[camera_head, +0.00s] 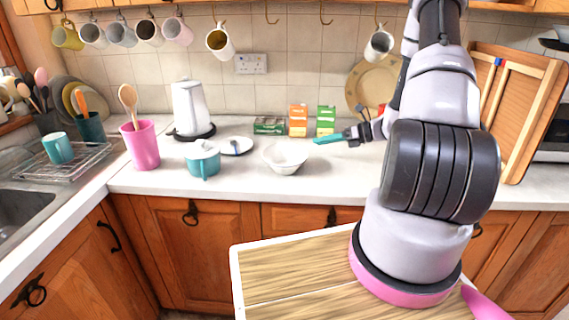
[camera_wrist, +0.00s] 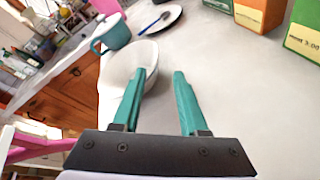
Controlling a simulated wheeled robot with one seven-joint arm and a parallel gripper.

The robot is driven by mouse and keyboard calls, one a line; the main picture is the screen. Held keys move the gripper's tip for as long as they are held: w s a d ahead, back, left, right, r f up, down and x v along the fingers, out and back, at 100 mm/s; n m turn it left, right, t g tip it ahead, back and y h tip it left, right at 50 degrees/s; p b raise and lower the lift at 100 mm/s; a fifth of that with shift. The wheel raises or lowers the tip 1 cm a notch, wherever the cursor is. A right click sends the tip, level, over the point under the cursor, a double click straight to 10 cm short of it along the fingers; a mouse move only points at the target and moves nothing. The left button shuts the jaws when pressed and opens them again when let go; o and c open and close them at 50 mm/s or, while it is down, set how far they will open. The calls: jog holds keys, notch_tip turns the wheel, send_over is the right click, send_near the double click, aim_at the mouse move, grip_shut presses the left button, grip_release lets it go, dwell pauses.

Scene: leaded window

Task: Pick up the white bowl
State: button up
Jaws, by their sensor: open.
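The white bowl (camera_head: 285,157) stands upright on the white counter, near its front edge. In the wrist view the bowl (camera_wrist: 117,72) lies ahead and to the left, partly behind the left finger. My gripper (camera_head: 325,139) has teal fingers and is just right of the bowl, at about rim height or a little above. In the wrist view my gripper (camera_wrist: 160,75) is open with nothing held. The left finger overlaps the bowl's right side in the picture; I cannot tell whether it touches. The right finger is over bare counter.
A teal lidded pot (camera_head: 203,160) and a white plate (camera_head: 237,146) with a utensil stand left of the bowl. Orange (camera_head: 298,120) and green (camera_head: 326,121) boxes stand behind it. A pink cup (camera_head: 141,146) holds wooden spoons. The counter right of the bowl is clear.

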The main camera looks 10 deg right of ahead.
aim_at(294, 146)
jog(key=x, duration=0.4)
jog(key=shift+w+a+f, duration=0.1)
jog(key=shift+a, duration=0.2)
jog(key=shift+s+x, duration=0.15)
jog(key=shift+x, duration=1.2)
jog(key=shift+s+x, duration=0.15)
jog(key=shift+x, duration=1.25)
jog(key=shift+a, duration=0.15)
grip_shut()
